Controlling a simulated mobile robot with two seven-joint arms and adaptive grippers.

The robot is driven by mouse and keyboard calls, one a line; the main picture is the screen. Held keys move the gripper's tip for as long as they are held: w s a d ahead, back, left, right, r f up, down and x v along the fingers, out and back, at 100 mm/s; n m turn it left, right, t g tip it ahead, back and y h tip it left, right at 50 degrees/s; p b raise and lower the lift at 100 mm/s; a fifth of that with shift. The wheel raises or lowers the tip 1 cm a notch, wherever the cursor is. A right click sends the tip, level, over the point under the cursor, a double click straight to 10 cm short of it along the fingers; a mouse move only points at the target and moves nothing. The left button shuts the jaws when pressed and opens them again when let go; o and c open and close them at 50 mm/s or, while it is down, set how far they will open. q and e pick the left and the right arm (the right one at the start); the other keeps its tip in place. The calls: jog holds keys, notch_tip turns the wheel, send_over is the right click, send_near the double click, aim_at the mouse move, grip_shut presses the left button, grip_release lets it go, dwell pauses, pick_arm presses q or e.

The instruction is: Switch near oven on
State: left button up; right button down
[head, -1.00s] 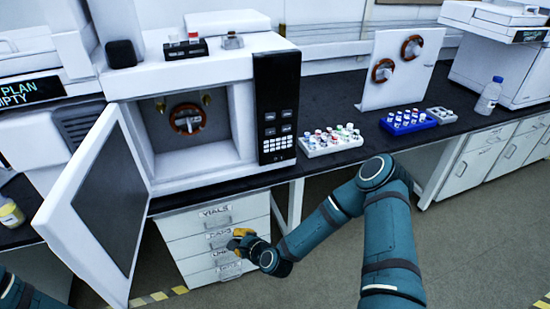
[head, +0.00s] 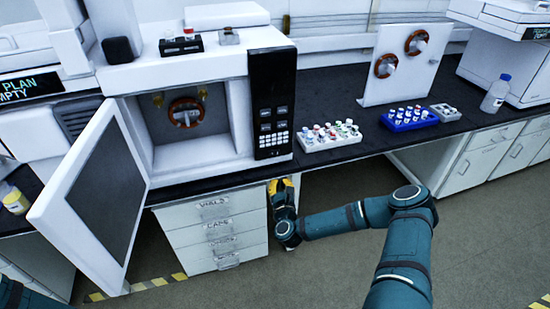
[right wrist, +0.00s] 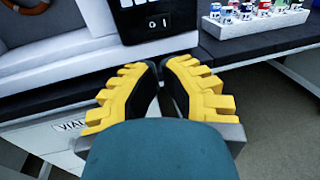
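The near oven (head: 184,40) is a white cabinet on the bench with its door (head: 95,190) swung open to the left. Its black control panel (head: 272,95) has a keypad and small displays. In the right wrist view a small O/I rocker switch (right wrist: 158,22) sits at the bottom of the black panel (right wrist: 130,8). My right gripper (head: 280,182) has yellow fingers and is below the bench edge, under the panel. In the right wrist view its fingertips (right wrist: 160,66) are together with nothing between them, below the switch and apart from it. My left gripper is out of view.
A white vial rack (head: 345,140) stands right of the oven, with a blue rack (head: 400,125) and a bottle (head: 494,95) further right. A labelled drawer unit (head: 215,238) is under the bench (head: 365,152). Open floor lies to its right.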

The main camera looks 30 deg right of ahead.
aim_at(275, 154)
jog(key=b+x, duration=0.1)
jog(key=x, duration=1.3)
